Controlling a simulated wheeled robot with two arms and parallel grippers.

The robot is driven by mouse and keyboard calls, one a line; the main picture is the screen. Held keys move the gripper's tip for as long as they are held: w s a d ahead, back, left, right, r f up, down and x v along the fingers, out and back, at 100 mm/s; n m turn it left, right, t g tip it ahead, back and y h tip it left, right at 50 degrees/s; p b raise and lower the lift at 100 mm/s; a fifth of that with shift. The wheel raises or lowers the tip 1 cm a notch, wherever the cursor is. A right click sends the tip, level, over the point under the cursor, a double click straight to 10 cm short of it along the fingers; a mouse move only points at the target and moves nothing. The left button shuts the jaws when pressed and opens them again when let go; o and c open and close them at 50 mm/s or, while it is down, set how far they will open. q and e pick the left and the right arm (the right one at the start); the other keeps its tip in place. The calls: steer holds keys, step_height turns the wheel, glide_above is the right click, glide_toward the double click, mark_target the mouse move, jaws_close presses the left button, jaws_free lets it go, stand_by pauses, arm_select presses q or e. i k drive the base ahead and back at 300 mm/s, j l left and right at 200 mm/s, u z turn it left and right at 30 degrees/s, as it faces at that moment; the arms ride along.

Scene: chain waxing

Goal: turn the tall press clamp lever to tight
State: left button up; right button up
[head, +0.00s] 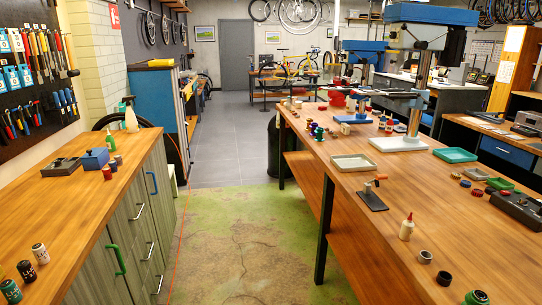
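A tall press (424,78) with a blue-topped head, a grey column and a pale base plate (398,144) stands on the long wooden bench at the right. A grey-blue bracket (418,101) sits partway down its column. The clamp lever is too small to make out clearly, and I cannot tell its position. A smaller blue press (362,51) stands farther back on the same bench. Neither of my grippers is in view.
The right bench (330,165) holds trays, a black-based stand with an orange handle (373,194), a glue bottle (406,228) and small jars. A left counter (85,215) carries jars and a spray bottle. Green-brown floor (235,245) lies clear between them.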

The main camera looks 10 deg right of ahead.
mark_target(424, 99)
steer(key=i+z, duration=0.3)
steer(key=i, duration=0.2)
steer(key=i+j+z, duration=0.15)
steer(key=i+z, duration=0.15)
steer(key=i, duration=0.15)
steer(key=i+j+z, duration=0.3)
steer(key=i, duration=0.2)
steer(key=i+j+z, duration=0.3)
steer(key=i, duration=0.15)
